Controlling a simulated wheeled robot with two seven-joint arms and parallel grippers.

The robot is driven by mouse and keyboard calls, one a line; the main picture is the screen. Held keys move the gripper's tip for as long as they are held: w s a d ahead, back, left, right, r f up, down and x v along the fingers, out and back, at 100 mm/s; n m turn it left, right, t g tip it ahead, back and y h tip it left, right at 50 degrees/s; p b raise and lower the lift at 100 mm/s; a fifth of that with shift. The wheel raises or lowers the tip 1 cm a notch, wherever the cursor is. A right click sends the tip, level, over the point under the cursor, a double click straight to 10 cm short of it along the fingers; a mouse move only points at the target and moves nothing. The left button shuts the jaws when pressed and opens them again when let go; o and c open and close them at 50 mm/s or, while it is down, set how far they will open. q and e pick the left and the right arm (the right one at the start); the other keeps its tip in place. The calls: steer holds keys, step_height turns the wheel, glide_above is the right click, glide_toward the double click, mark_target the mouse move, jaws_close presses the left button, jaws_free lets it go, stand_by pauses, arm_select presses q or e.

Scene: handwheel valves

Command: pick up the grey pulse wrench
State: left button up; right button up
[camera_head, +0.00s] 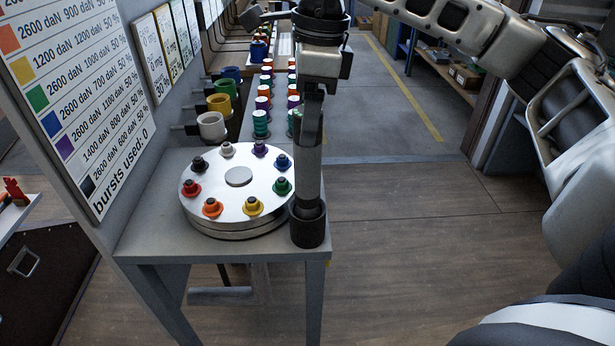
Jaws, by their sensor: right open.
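The grey pulse wrench (308,175) stands upright at the front right corner of the grey table, with its lower end in a black cup-like part (308,226). My right gripper (311,125) points down from above at the top of the wrench. Its dark fingers overlap the wrench's upper end, and the jaws are open. I cannot tell whether a finger touches the wrench. The gripper hides the wrench's top. My left gripper is out of view.
A round silver plate (238,178) with several coloured knobs sits on the table (150,235) just left of the wrench. A chart board (75,95) stands at the left. Coloured sockets and spools line the back. Open floor (420,210) lies to the right.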

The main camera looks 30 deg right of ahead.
glide_above(308, 176)
steer(key=w, duration=0.2)
steer(key=f, duration=0.2)
steer(key=d+f, duration=0.1)
steer(key=f, duration=0.1)
steer(key=shift+s+f+p, duration=0.1)
steer(key=shift+p, duration=0.2)
jaws_close()
steer(key=shift+r, duration=0.25)
